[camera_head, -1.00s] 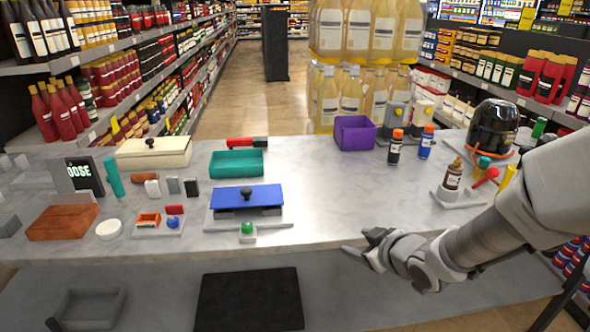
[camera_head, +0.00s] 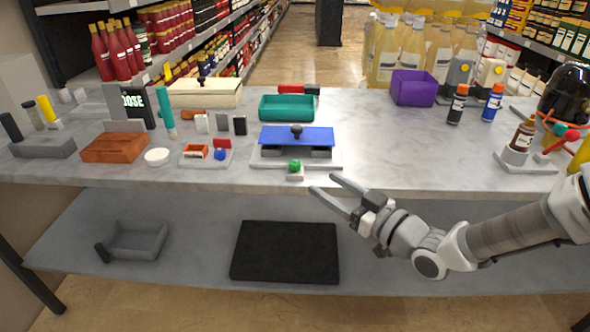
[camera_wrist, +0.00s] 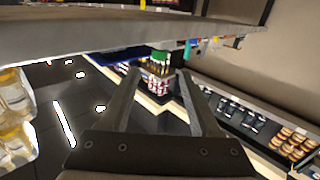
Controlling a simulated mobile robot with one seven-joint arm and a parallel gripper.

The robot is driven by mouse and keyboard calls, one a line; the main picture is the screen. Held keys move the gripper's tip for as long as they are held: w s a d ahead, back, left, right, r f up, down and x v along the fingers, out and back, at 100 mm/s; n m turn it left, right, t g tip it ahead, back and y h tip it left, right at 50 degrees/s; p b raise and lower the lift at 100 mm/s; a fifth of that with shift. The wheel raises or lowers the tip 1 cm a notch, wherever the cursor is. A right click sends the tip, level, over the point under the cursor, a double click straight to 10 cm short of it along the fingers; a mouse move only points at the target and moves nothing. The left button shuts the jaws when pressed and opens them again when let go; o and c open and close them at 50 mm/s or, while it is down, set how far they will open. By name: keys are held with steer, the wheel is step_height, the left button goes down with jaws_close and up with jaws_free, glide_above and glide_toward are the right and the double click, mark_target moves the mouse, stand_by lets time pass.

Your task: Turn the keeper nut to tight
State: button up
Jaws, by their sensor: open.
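I cannot pick out a keeper nut for sure. A dark sign (camera_head: 136,104) reading "OOSE", its first letter hidden, stands at the back left of the marble counter (camera_head: 400,150), behind grey plates and a teal rod (camera_head: 165,108). At the right edge is a dark dome (camera_head: 568,92), partly cut off, with a red knob (camera_head: 571,135) near it. My gripper (camera_head: 322,183) is open and empty at the counter's front edge, right of a green button (camera_head: 295,166). In the wrist view my gripper's open fingers (camera_wrist: 160,88) have nothing between them.
A blue-lidded box (camera_head: 296,138), a teal tray (camera_head: 288,108), a brown block (camera_head: 115,147) and a purple bin (camera_head: 412,88) stand on the counter. A black mat (camera_head: 286,252) and grey tray (camera_head: 137,240) lie on the lower shelf.

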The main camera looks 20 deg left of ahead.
mark_target(299, 167)
steer(key=b+x, duration=0.2)
steer(key=x, duration=0.8)
steer(key=shift+w+a+b, duration=0.3)
steer(key=shift+b, duration=0.1)
jaws_close()
